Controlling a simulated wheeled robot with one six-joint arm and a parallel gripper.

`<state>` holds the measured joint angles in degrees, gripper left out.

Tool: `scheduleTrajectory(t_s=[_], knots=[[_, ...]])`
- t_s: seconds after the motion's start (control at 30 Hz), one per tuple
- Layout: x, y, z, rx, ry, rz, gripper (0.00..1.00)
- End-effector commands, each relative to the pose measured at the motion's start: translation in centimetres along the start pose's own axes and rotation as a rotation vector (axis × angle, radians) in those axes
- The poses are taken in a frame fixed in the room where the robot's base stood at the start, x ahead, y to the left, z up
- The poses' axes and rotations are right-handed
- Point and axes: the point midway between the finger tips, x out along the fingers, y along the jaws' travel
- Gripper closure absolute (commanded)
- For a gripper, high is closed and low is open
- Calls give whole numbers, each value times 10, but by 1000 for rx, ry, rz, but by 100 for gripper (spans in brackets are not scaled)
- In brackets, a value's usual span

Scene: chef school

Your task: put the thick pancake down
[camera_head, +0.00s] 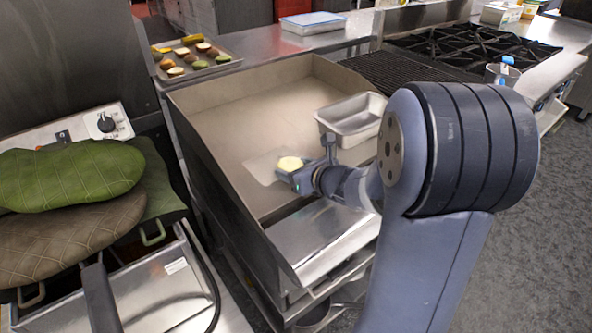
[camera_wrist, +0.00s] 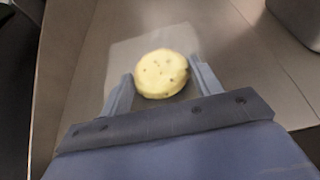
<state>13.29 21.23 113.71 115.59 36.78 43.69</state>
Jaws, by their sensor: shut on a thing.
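The thick pancake (camera_head: 289,164) is round and pale yellow. In the wrist view the pancake (camera_wrist: 161,73) shows dark specks and sits between the two fingers of my gripper (camera_wrist: 160,82). My gripper (camera_head: 300,175) is shut on it over the griddle, in the head view. A pale, thin rectangular sheet (camera_head: 262,166) lies on the griddle beneath the pancake, and it also shows in the wrist view (camera_wrist: 122,58). I cannot tell whether the pancake touches the sheet or hangs just above it.
The griddle (camera_head: 240,115) has raised metal walls. A metal pan (camera_head: 349,121) stands on it to the right of my gripper. A tray of food pieces (camera_head: 216,71) lies behind. Green and brown mitts (camera_head: 70,178) are at the left. The griddle's back left is clear.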

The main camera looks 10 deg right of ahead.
Motion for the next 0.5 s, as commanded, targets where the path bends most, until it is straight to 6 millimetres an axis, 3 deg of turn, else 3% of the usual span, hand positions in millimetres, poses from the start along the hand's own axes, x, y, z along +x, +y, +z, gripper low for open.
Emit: scheduleTrajectory(t_s=[0.27, 0.3, 0.5], knots=[[1, 0, -3, -1, 0, 0, 62], [1, 0, -2, -1, 0, 0, 38], [1, 0, -2, -1, 0, 0, 21]])
